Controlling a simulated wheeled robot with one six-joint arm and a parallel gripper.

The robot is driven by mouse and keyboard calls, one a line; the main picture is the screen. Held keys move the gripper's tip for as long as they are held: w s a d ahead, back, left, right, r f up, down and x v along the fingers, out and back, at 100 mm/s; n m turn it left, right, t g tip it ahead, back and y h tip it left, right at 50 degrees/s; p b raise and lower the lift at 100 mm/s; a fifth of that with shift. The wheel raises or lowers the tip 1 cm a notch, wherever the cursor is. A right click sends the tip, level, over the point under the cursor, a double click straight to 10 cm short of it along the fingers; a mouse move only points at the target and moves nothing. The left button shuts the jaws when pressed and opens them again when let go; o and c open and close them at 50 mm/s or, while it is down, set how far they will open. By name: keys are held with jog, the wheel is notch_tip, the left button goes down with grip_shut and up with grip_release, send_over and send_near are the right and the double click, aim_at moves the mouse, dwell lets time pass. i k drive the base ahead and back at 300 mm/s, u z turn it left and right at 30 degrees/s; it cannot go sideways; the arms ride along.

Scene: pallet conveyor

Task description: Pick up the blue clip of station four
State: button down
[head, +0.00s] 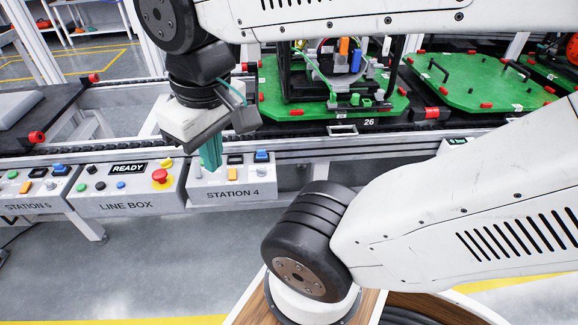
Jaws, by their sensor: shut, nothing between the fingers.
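The station 4 box (237,192) is mounted on the front of the conveyor. A blue clip (262,156) sits at the back right of its top. A dark piece (235,159) is to its left, and an orange button (232,174) is in front. My gripper (210,166) points down, with its green fingers over the left part of the box. The fingers look shut and empty, to the left of the blue clip and apart from it. They hide the box's back left corner. Whether the fingertips touch the box is unclear.
The line box (130,190) with its red emergency button (159,176) stands just left, and the station 5 box (40,190) beyond. Behind, a green pallet (385,103) carries a fixture holding a blue part (356,62) and an orange part (344,46). Floor in front is clear.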

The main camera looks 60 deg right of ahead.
aim_at(261, 154)
jog(key=k, duration=0.15)
jog(key=u, duration=1)
jog(key=i, duration=0.75)
jog(key=z, duration=2.6)
jog(key=i, duration=0.5)
jog(key=k, duration=0.5)
jog(key=u, duration=1.3)
jog(key=i, duration=0.35)
jog(key=z, duration=0.15)
